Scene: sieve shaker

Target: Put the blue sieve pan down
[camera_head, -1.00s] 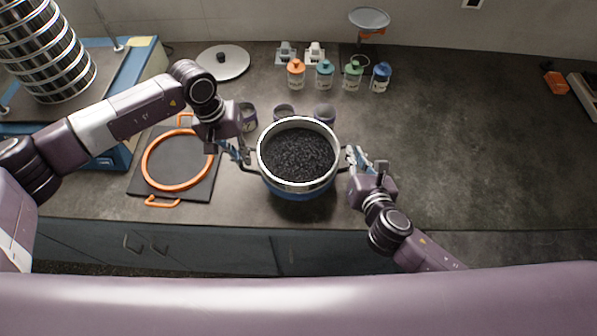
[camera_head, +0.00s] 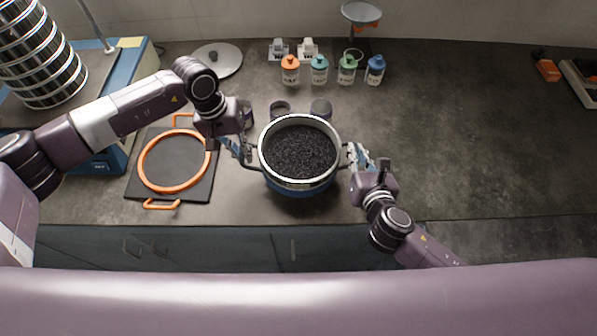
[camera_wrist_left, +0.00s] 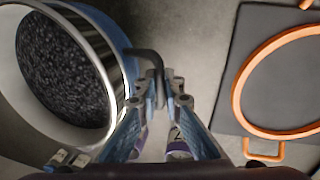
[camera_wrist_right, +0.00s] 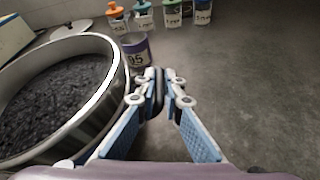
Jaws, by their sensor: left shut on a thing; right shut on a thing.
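The blue sieve pan (camera_head: 300,188) has a steel rim and is full of dark granules. It is upright near the counter's front edge, between my two grippers. Whether its base touches the counter is hard to tell. My left gripper (camera_head: 246,154) is shut on the pan's left handle; the left wrist view shows the jaws (camera_wrist_left: 158,92) closed on the dark handle. My right gripper (camera_head: 352,157) is shut on the right handle, which also shows between the jaws in the right wrist view (camera_wrist_right: 156,88).
A dark mat with an orange ring (camera_head: 143,163) lies left of the pan. Small cups (camera_head: 280,107) stand just behind it. Several colored-lid jars (camera_head: 319,70) and a round lid (camera_head: 222,60) are farther back. A sieve stack (camera_head: 45,70) stands far left.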

